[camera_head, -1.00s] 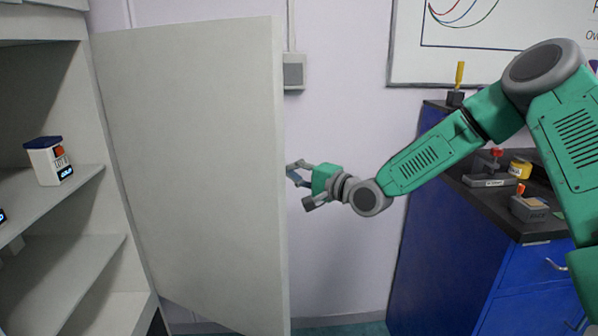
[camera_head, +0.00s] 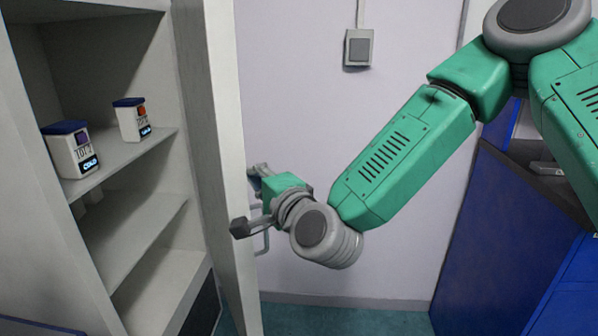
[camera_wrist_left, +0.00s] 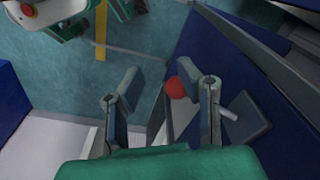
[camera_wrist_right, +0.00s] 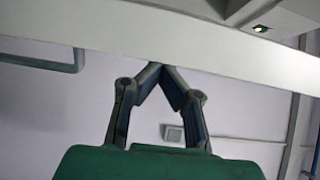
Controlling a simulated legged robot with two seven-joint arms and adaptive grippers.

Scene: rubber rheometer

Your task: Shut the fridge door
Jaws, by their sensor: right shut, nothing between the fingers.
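The fridge door (camera_head: 222,150) stands open, hinged at the right side of the fridge body. In the head view I see it nearly edge-on. Its pale edge also crosses the top of the right wrist view (camera_wrist_right: 120,35). My right gripper (camera_head: 256,170) is shut and empty at the outer side of the door. In the right wrist view its fingertips (camera_wrist_right: 163,68) meet right at the door's edge; contact is unclear. The door handle (camera_wrist_right: 70,62) shows left of the fingers. My left gripper (camera_wrist_left: 160,75) is open and out of the head view; nothing shows held.
Fridge shelves (camera_head: 135,150) hold two white, dark-lidded containers, one nearer (camera_head: 72,150) and one farther (camera_head: 133,120). A blue cabinet (camera_head: 490,240) stands right. A wall box (camera_head: 358,50) hangs behind. A red round thing (camera_wrist_left: 175,87) shows beyond my left fingers.

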